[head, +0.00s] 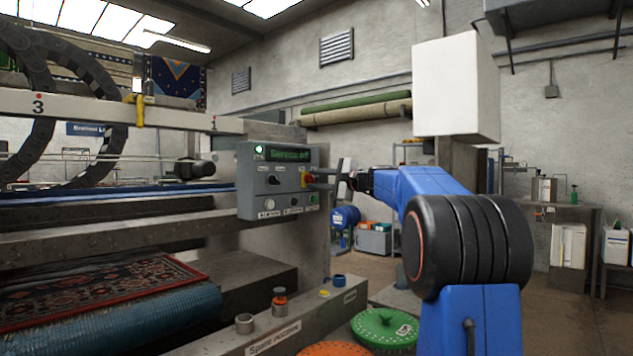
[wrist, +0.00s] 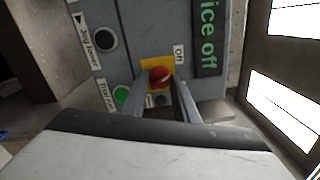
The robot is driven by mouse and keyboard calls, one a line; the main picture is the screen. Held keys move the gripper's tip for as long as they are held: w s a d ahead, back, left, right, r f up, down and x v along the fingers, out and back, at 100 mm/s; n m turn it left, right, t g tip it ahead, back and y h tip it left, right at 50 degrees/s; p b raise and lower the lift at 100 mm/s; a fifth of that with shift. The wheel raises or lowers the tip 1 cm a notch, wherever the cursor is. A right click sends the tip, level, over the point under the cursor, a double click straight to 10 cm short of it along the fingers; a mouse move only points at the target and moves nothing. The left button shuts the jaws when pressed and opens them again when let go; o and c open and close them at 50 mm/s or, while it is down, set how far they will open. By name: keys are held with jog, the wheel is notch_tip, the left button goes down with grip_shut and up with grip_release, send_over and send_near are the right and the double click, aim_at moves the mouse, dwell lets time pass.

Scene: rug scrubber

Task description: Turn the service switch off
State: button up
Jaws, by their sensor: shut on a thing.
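The service switch is a red rotary knob on a yellow plate (wrist: 148,66), with the label "Off" beside it. In the head view it sits at the right side of the grey control panel (head: 250,184). My gripper (head: 318,177) reaches it from the right. In the wrist view my gripper (wrist: 160,86) has a finger on each side of the red knob (wrist: 160,76) and is shut on it. The panel's display (head: 287,154) is lit green and appears to read "Service off"; the wrist view shows "ice off" on it (wrist: 208,40). The fingers partly hide the knob.
A patterned rug (head: 100,290) lies on the machine at left. Open floor shows at right.

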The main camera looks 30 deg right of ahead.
jog(key=shift+n, duration=0.6)
jog(key=o, duration=1)
jog(key=shift+o, duration=0.2)
jog(key=shift+s, duration=0.1)
jog(key=v, duration=1.7)
jog(key=shift+s+d, duration=0.1)
